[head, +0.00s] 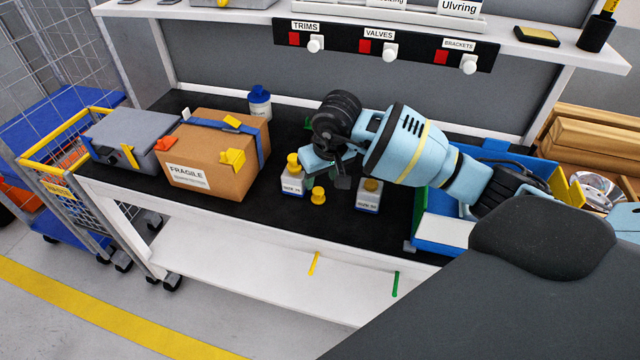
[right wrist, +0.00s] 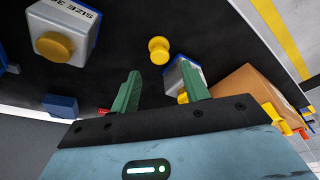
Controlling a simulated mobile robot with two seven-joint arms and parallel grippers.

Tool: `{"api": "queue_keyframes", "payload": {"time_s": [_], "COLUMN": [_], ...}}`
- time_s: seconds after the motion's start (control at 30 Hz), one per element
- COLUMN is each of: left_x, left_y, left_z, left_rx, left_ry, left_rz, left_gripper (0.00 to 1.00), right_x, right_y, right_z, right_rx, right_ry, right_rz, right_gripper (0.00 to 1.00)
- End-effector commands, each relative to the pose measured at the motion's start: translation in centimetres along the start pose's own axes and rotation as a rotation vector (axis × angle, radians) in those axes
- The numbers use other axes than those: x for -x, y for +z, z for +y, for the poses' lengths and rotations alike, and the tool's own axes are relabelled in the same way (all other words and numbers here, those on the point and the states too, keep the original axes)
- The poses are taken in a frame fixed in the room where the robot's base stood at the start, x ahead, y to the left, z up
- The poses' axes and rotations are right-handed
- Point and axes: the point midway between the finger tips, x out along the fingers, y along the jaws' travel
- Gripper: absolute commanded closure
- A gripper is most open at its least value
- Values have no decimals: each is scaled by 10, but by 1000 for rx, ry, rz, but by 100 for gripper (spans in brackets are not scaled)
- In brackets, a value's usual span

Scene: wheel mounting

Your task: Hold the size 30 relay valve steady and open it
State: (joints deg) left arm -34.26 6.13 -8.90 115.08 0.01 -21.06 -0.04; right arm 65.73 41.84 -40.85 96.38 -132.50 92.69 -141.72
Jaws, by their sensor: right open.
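A grey-white block labelled size 30, the relay valve (head: 368,205), stands on the black bench top with a yellow knob on top. It also shows at the upper left of the right wrist view (right wrist: 82,38), its label partly cut off. A similar labelled block (head: 292,187) with a yellow knob stands to its left. A separate small yellow knob-shaped piece (head: 318,196) is between them. My right gripper (head: 335,172) is open and empty above the bench, between and behind the two blocks, touching neither as far as I can tell. My left gripper is not in view.
A cardboard box (head: 205,180) marked fragile and a grey case (head: 125,135) stand at the left. A white-and-blue bottle (head: 259,101) is behind the box. A blue bin (head: 432,228) is at the right. Bare bench lies in front of the blocks.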

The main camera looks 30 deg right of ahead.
Motion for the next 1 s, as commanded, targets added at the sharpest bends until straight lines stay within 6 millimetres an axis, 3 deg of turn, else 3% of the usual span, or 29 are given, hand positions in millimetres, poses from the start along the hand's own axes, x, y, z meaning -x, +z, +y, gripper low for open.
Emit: {"api": "queue_keyframes", "payload": {"time_s": [0.2,0.4,0.9,1.0], "left_x": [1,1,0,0], "left_y": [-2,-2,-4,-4], "left_z": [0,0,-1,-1], "left_rx": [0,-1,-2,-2], "left_ry": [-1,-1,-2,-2], "left_rz": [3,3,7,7], "left_gripper": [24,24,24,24], "right_x": [43,64,68,61], "right_y": [0,0,1,7], "right_z": [0,0,0,-10], "right_rx": [2,1,0,-17], "right_ry": [1,0,-1,-39], "right_rz": [3,1,-2,-18], "right_gripper": [54,54,54,54]}}
